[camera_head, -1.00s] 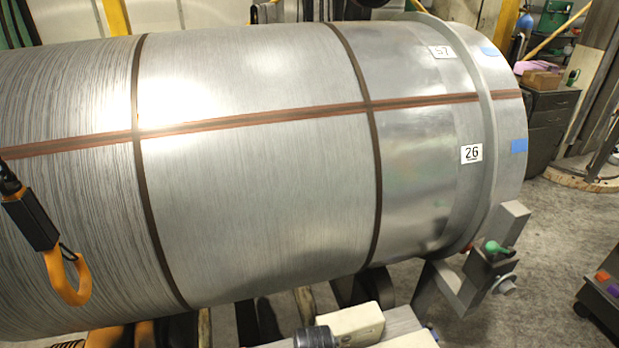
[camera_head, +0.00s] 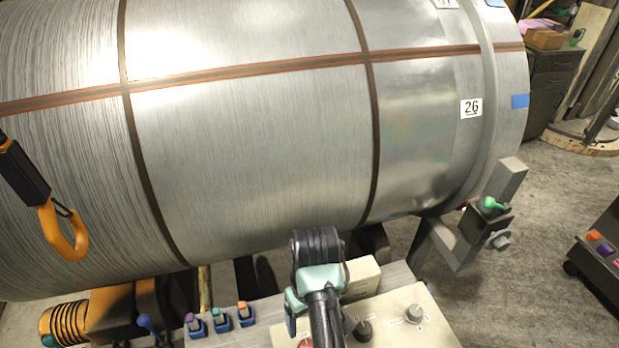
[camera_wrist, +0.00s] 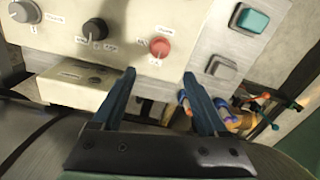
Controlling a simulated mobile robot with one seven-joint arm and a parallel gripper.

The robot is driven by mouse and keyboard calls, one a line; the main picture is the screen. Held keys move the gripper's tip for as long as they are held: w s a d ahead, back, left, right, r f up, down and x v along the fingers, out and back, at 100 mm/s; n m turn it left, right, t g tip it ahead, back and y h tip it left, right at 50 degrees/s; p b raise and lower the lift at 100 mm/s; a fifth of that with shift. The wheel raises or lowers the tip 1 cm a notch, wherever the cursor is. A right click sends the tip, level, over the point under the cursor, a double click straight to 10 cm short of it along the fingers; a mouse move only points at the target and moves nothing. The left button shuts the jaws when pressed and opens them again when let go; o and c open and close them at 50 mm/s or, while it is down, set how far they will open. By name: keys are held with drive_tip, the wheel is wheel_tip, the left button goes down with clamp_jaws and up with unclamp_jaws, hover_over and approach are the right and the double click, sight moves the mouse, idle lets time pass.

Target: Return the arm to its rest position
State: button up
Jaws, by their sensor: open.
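My gripper (camera_wrist: 158,78) shows in the wrist view with its two dark blue fingers spread apart and nothing between them. It hangs over a control panel (camera_wrist: 255,62); I cannot tell the exact distance. In that view a red button (camera_wrist: 160,46) lies beyond the fingertips, with a black knob (camera_wrist: 95,29) to its left and a teal button (camera_wrist: 252,20) to the upper right. In the head view my arm rises from the bottom middle, over the cream control box (camera_head: 430,325).
A large metal cylinder (camera_head: 250,150) with brown bands fills the head view behind the panel. An orange hook (camera_head: 62,232) hangs at left. Small coloured switches (camera_head: 220,317) sit left of my arm.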

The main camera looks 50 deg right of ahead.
drive_tip(key=shift+r, duration=0.1)
idle(0.6)
drive_tip(key=w+r+t+h+b, duration=0.1)
drive_tip(key=w+r+t+h, duration=0.25)
drive_tip(key=w+r, duration=0.55)
drive_tip(key=w+a+r+n+t+b, duration=0.1)
drive_tip(key=w+a+r+t, duration=0.25)
drive_tip(key=r, duration=0.35)
drive_tip(key=w+a+r+t+h, duration=0.1)
drive_tip(key=w+a+r+t, duration=0.1)
drive_tip(key=w+r+t, duration=0.35)
drive_tip(key=w+a+r+n+t+b, duration=0.1)
drive_tip(key=w+a+r+t, duration=0.1)
drive_tip(key=r, duration=0.6)
drive_tip(key=s+a+r+n+t+b, duration=0.1)
drive_tip(key=s+a+r+t, duration=0.15)
drive_tip(key=a+r, duration=0.4)
drive_tip(key=s+a+r+t, duration=0.1)
drive_tip(key=a+r+t, duration=0.25)
drive_tip(key=r, duration=0.65)
drive_tip(key=s+a+r+t+y, duration=0.2)
drive_tip(key=s+a+r+t, duration=0.1)
drive_tip(key=s+r, duration=0.2)
drive_tip(key=s+a+r+n+t+y, duration=0.1)
drive_tip(key=s+a+r+t+y, duration=0.1)
drive_tip(key=s+r, duration=0.4)
drive_tip(key=shift+s+a+r+t+b, duration=0.2)
drive_tip(key=shift+a+r+t+b, duration=0.3)
drive_tip(key=shift+a+t, duration=0.4)
